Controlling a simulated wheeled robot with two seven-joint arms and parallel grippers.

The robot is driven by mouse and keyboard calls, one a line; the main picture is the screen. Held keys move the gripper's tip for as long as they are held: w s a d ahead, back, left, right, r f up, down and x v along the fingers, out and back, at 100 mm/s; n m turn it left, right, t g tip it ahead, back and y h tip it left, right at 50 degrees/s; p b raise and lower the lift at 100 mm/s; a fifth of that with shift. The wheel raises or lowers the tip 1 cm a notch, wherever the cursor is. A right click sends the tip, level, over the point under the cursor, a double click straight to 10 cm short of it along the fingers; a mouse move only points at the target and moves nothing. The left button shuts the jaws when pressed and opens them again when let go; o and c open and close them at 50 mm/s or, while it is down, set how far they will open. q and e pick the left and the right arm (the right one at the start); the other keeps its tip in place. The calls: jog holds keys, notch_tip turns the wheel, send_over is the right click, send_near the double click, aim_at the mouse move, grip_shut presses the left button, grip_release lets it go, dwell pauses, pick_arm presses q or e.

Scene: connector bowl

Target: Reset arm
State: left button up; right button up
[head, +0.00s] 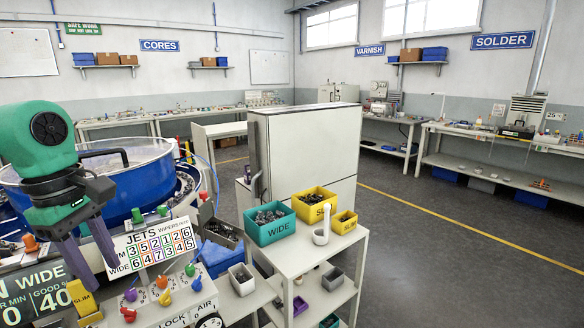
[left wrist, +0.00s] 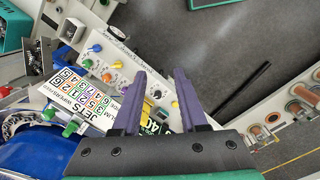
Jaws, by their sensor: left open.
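My left gripper (head: 98,268) hangs from my green arm at the left of the head view, with its two purple fingers pointing down. The fingers are apart and nothing is between them. In the left wrist view the two fingers (left wrist: 160,80) are also apart and empty. In the head view they are in front of the control panel (head: 178,300) with coloured knobs and beside the JETS number board (head: 155,245). I cannot tell whether they touch either one. My right gripper is not in view.
A blue bowl machine (head: 130,175) stands behind my left arm. A white cart (head: 297,258) holds a teal WIDE bin (head: 270,236) and yellow SLIM bins (head: 314,207). A tall grey cabinet (head: 310,150) stands behind it. The floor to the right is clear.

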pick_arm(q)
jog(key=w+d+f+n+t+h, duration=0.5)
jog(key=w+f+n+t+h, duration=0.35)
jog(key=w+n, duration=0.35)
jog(key=a+f+n+t+y, duration=0.3)
jog(key=a+f+n+y, duration=0.15)
jog(key=n, duration=0.75)
jog(key=a+f+n+t+y, duration=0.4)
jog(key=f+n+y, duration=0.1)
jog(key=n, duration=0.7)
jog(key=s+d+f+n+g+y, duration=0.2)
jog(key=s+f+n+g, duration=0.5)
jog(key=s+f+n, duration=0.45)
jog(key=s+d+f+n+g+h, duration=0.2)
jog(key=s+d+f+n+g, duration=0.4)
jog(key=s, duration=0.4)
jog(key=s+d+f+b, duration=0.1)
jog(key=s+f+b, duration=0.15)
jog(key=f, duration=2.45)
jog(key=s+a+f+g, duration=0.2)
jog(key=s+f, duration=1.1)
jog(key=s, duration=0.3)
jog(key=shift+s+a+f, duration=0.2)
jog(key=shift+s+a, duration=0.2)
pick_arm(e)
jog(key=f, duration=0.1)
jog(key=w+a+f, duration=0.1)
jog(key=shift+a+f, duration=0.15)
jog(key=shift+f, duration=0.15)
